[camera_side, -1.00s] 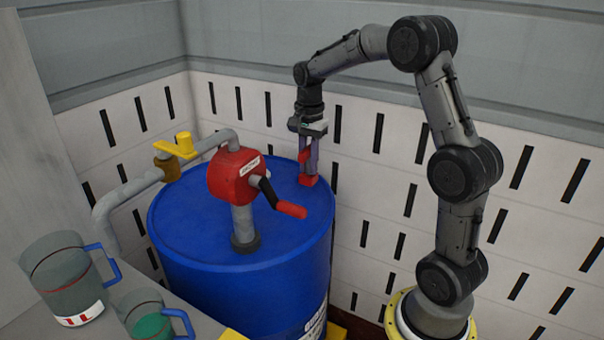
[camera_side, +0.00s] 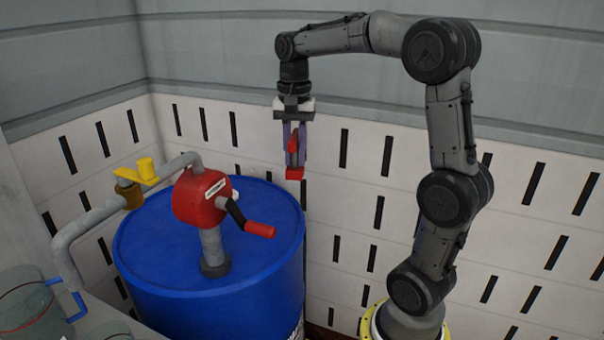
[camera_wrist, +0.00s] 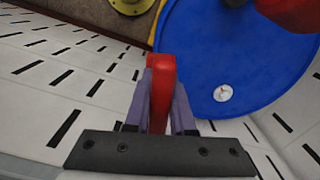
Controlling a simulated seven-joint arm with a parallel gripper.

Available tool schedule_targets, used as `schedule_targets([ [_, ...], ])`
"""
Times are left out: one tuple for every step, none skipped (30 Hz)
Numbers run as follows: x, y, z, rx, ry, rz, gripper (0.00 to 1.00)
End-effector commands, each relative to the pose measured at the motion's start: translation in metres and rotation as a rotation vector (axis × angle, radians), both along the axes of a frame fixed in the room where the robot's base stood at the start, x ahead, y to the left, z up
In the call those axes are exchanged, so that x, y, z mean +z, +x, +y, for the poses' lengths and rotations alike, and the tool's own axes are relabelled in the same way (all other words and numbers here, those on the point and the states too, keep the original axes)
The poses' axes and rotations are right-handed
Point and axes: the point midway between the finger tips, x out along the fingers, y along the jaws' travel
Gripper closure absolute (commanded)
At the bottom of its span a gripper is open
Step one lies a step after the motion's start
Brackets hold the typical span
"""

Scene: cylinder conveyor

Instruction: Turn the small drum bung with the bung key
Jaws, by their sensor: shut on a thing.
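My gripper (camera_side: 294,152) is shut on the red bung key (camera_side: 294,173), which hangs upright between the two fingers. The key's foot appears at the drum's back right rim in the side view, with height above the lid hard to judge. In the wrist view the key (camera_wrist: 161,75) points away from the camera, left of the blue drum (camera_wrist: 195,60). The small drum bung (camera_wrist: 222,93), a pale disc with red marks, lies on the lid near the rim, right of the key and apart from it. I cannot make out the bung in the side view.
A red hand pump (camera_side: 200,195) with a crank stands on the drum lid (camera_side: 150,240), left of my gripper. A grey pipe with a yellow valve handle (camera_side: 137,172) runs left. Jugs (camera_side: 30,305) stand at lower left. The slotted wall (camera_side: 345,200) is close behind.

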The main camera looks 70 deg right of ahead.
Motion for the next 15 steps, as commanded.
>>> schedule_targets([
  [0.009,0.014,-0.006,0.044,-0.001,-0.002,1.00],
  [0.014,0.022,-0.010,0.070,-0.001,-0.001,1.00],
  [0.021,0.033,-0.014,0.106,-0.001,-0.002,1.00],
  [0.024,0.040,-0.017,0.131,-0.001,-0.001,1.00],
  [0.028,0.048,-0.020,0.156,-0.001,-0.001,1.00],
  [0.032,0.058,-0.024,0.187,0.000,0.000,1.00],
  [0.035,0.065,-0.027,0.210,-0.001,-0.001,1.00],
  [0.037,0.073,-0.030,0.231,0.000,0.000,1.00],
  [0.039,0.082,-0.034,0.258,0.000,0.000,1.00],
  [0.040,0.089,-0.037,0.279,0.001,0.001,1.00],
  [0.041,0.096,-0.039,0.298,0.000,0.000,1.00],
  [0.043,0.105,-0.042,0.323,0.001,0.001,1.00],
  [0.043,0.112,-0.045,0.342,0.001,0.001,1.00],
  [0.043,0.119,-0.047,0.358,0.001,0.001,1.00],
  [0.043,0.127,-0.050,0.382,0.000,0.000,1.00],
])
